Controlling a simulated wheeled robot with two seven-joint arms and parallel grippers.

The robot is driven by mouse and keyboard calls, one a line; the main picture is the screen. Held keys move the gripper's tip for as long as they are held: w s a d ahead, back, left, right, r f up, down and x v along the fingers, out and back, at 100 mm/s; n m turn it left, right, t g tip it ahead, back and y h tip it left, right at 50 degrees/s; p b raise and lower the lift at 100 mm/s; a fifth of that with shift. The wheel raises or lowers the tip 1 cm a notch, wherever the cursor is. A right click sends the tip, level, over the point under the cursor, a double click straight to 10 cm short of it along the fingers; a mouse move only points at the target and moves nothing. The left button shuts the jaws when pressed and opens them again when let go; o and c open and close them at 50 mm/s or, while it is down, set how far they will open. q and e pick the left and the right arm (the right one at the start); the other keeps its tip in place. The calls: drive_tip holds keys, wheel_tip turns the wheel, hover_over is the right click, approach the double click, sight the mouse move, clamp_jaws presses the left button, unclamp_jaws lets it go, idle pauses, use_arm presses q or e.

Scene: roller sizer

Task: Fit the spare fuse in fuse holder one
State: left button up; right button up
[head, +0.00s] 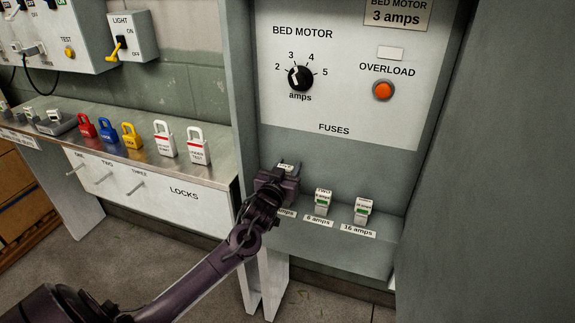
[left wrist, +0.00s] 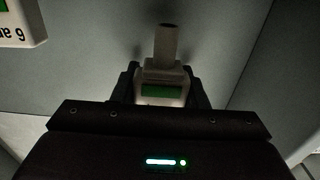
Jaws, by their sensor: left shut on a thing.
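My left gripper (head: 280,180) is at the left end of the grey fuse ledge under the word FUSES. It is shut on a white fuse with a green window (left wrist: 162,92), which shows between the two fingers in the left wrist view. In the head view only the fuse's top (head: 286,167) shows; the gripper hides the rest and part of the label below. I cannot tell whether the fuse is seated or lifted. A middle fuse (head: 323,197) stands above a "6 amps" label, and a right fuse (head: 363,208) above a "16 amps" label. My right gripper is not in view.
Above the ledge are a bed motor dial (head: 300,78) and an orange overload button (head: 383,90). Left is a locks shelf (head: 190,180) with red, blue, yellow and white padlocks. A grey wall (head: 490,170) bounds the right side.

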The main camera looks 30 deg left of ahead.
use_arm(q)
drive_tip(key=shift+f+b, duration=0.3)
drive_tip(key=shift+f, duration=0.55)
idle(0.5)
drive_tip(key=shift+p, duration=0.7)
idle(0.5)
drive_tip(key=shift+f+b, duration=1.25)
drive_tip(key=shift+f, duration=0.75)
drive_tip(key=o, duration=1)
drive_tip(key=shift+r, duration=0.1)
drive_tip(key=shift+o, duration=0.2)
drive_tip(key=shift+s, duration=0.1)
